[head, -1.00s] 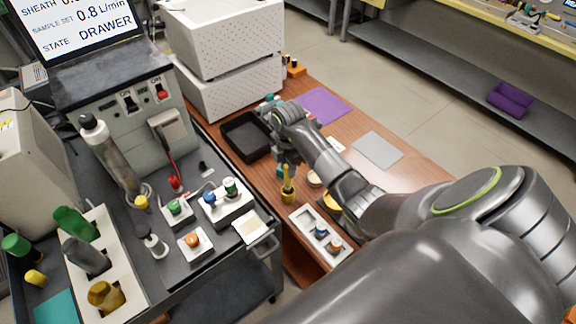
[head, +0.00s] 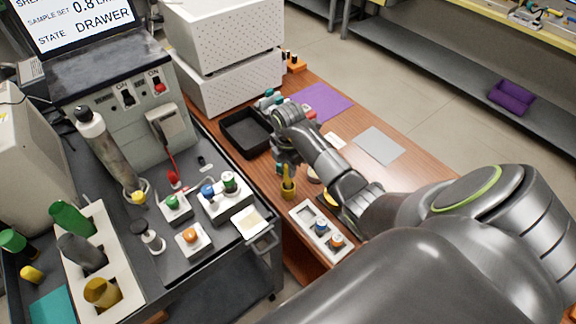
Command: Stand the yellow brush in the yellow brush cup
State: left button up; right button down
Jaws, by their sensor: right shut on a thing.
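The yellow brush (head: 287,172) is upright over the wooden table, below my right gripper (head: 286,161). My right gripper is shut on its upper part, and the jaws are small and partly hidden by my wrist. The darker yellow brush cup (head: 288,191) stands directly under the brush, near the table's left edge. The brush's lower end meets the cup's mouth in the picture; I cannot tell how deep it sits or whether it touches the bottom. My left gripper is not in view.
A black tray (head: 246,134) lies behind the gripper. A white holder with small vials (head: 318,230) is in front of the cup. A yellow round thing (head: 328,199) is partly hidden by my right arm. A purple mat (head: 322,101) and grey mat (head: 378,145) lie to the right.

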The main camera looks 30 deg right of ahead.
jog(key=shift+f+b, duration=1.1)
jog(key=shift+f, duration=0.55)
jog(key=c, duration=1.1)
grip_release()
jog(key=shift+r, duration=0.1)
notch_tip(320, 180, up, 9)
jog(key=shift+r, duration=0.2)
notch_tip(320, 180, up, 8)
jog(key=p, duration=0.8)
jog(key=shift+f, duration=0.15)
